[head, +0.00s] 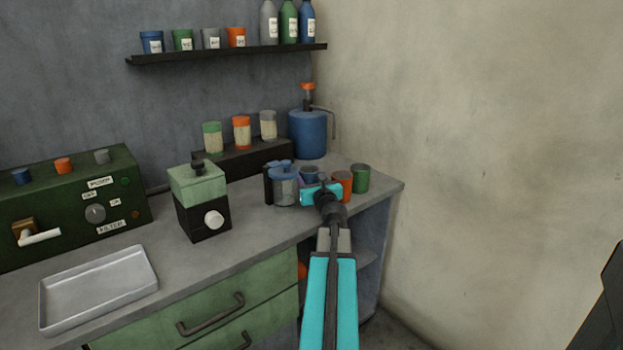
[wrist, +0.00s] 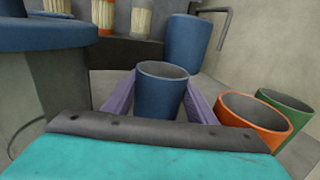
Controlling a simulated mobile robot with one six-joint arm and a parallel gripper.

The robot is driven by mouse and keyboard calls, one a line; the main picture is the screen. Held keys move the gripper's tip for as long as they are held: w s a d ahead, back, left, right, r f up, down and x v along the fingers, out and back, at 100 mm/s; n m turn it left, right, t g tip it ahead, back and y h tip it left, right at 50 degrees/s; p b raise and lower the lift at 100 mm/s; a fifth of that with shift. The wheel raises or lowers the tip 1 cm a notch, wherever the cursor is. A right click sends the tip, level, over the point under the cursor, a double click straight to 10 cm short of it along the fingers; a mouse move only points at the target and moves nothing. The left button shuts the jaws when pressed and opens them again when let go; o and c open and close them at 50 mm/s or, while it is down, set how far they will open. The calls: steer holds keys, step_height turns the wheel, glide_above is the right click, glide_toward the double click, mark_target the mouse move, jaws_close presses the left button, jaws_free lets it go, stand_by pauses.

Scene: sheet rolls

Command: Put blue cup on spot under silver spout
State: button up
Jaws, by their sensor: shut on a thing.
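My gripper (wrist: 160,98) has its two purple fingers on either side of a blue cup (wrist: 163,92) and is shut on it. The cup is upright, with its rim open and its inside empty. In the head view the blue cup (head: 309,173) shows just beyond the cyan end of my arm, over the right part of the counter. A blue tank (head: 308,134) stands behind it in the corner, with a grey bent spout (head: 333,124) on its right side. The spout also shows in the wrist view (wrist: 224,28). The spot under the spout is hidden.
An orange cup (head: 343,184) and a green cup (head: 361,178) stand close on the right. A blue-topped grey container (head: 285,188) is close on the left. Jars (head: 241,133) stand on a dark ledge behind. A grey tray (head: 98,290) lies at left.

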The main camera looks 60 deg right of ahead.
mark_target(309, 167)
steer(key=shift+r, duration=0.6)
step_height(309, 167, up, 2)
steer(key=shift+r+p, duration=0.1)
steer(key=shift+p, duration=0.55)
steer(key=s+d+b+v, duration=0.1)
steer(key=b+v, duration=0.3)
steer(key=v, duration=0.6)
steer(key=shift+d+r, duration=0.2)
steer(key=shift+d, duration=0.15)
steer(key=a+b, duration=0.1)
steer(key=b, duration=0.3)
steer(key=shift+s, duration=0.4)
steer(key=shift+s+b, duration=0.1)
steer(key=shift+b, duration=0.45)
steer(key=s+a+b, duration=0.1)
steer(key=b, duration=0.4)
steer(key=shift+s+a+b, duration=0.1)
steer(key=shift+s+b, duration=0.2)
steer(key=shift+b, duration=0.7)
